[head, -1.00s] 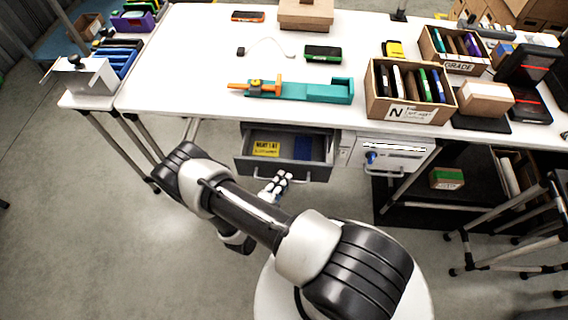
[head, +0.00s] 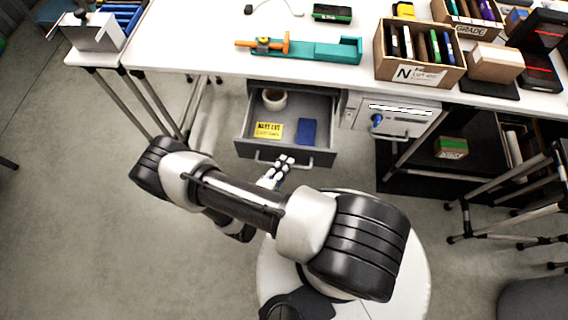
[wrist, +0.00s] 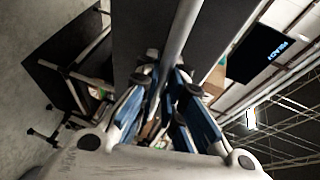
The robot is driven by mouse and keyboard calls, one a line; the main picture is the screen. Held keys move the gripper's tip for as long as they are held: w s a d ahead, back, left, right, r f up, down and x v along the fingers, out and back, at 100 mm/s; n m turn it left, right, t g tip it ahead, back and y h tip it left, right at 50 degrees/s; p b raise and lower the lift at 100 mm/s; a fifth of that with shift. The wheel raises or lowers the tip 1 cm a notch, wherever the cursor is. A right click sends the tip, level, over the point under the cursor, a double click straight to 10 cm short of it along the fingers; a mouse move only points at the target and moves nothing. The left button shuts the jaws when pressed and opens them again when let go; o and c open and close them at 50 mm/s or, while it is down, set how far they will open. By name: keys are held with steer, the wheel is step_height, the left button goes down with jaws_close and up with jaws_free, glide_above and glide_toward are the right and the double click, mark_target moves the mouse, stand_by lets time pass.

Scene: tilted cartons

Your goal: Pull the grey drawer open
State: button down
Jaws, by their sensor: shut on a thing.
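The grey drawer (head: 244,128) under the white table stands well open in the head view. Inside it lie a yellow card (head: 268,131), a dark blue block (head: 308,131) and, at the back, a round pale cup-like thing (head: 274,98). My gripper (head: 283,163) is at the drawer's front, at its bar handle (head: 262,161). In the wrist view the blue-sided fingers are shut on the grey handle bar (wrist: 182,40), which runs up between them against the dark drawer front (wrist: 135,35). The fingertips are partly hidden by the bar.
Right of the drawer is a light cabinet front (head: 400,118) with a blue knob. The white table (head: 200,55) carries a teal holder (head: 325,50) and a carton marked N (head: 420,75). Table legs stand left of the drawer.

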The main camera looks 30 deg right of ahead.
steer(key=c, duration=2)
jaws_free()
steer(key=shift+o, duration=0.2)
steer(key=shift+a, duration=0.1)
steer(key=v, duration=1.2)
step_height(320, 180, up, 23)
steer(key=w+d+m+g+y, duration=0.1)
steer(key=w+m+g+y, duration=0.25)
steer(key=m+g, duration=1.25)
steer(key=s+d+r+m+t+y, duration=0.2)
steer(key=s+r+m+t+y, duration=0.2)
steer(key=r+m, duration=0.5)
steer(key=s+d+r+m+t+y, duration=0.2)
steer(key=r+m+t, duration=0.6)
steer(key=m, duration=1)
step_height(320, 180, up, 2)
steer(key=s+y, duration=0.2)
steer(key=y, duration=0.1)
steer(key=shift+s+d+m+y, duration=0.2)
steer(key=shift+s+m+y, duration=0.1)
steer(key=shift+s+y, duration=0.1)
